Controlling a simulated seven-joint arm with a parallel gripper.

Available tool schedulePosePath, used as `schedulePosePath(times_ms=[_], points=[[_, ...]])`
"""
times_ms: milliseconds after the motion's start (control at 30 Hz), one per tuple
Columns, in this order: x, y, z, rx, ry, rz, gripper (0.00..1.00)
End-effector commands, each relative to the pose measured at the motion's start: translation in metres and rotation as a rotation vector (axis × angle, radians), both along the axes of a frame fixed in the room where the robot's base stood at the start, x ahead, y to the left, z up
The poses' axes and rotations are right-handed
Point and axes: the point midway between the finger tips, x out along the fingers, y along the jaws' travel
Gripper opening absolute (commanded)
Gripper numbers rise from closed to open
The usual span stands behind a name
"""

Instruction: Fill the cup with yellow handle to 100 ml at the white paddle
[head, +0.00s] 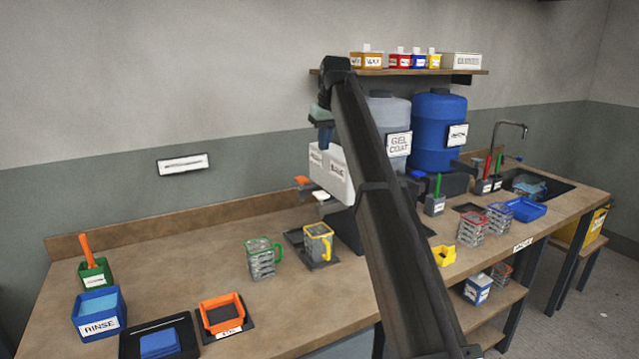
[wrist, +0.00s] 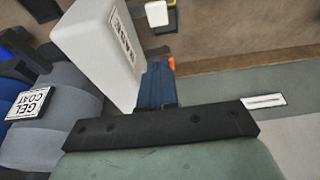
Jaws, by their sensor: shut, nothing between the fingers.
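The clear cup with yellow handle (head: 318,242) stands upright on the dark drip tray (head: 293,237), below the white dispenser box (head: 325,172); its handle is at its right. I cannot read its fill level. The white paddle (head: 322,196) sticks out of the dispenser's lower front above the cup, just right of an orange paddle (head: 302,181). In the wrist view a white paddle (wrist: 157,14) shows at the top, and a bit of orange (wrist: 171,63) shows behind my fingers. My gripper (head: 325,136) is shut and empty, above and beside the dispenser.
A cup with green handle (head: 263,257) stands just left of the tray. A grey gel coat drum (head: 389,110) and a blue drum (head: 438,130) stand right of the dispenser, partly behind my arm. The front left bench holds a rinse tub (head: 99,313) and an orange tray (head: 222,312).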

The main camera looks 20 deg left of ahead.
Motion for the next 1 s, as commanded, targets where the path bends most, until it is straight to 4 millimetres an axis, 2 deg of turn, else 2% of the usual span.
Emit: schedulePosePath(times_ms=[333, 467, 667, 1000], points=[[0.000, 0.000, -0.001, -0.001, 0.001, 0.000, 0.00], [0.001, 0.002, -0.008, -0.001, 0.001, 0.000, 0.00], [0.006, 0.007, -0.033, -0.001, 0.002, 0.000, 0.00], [0.018, 0.019, -0.090, -0.001, 0.002, 0.000, 0.00]])
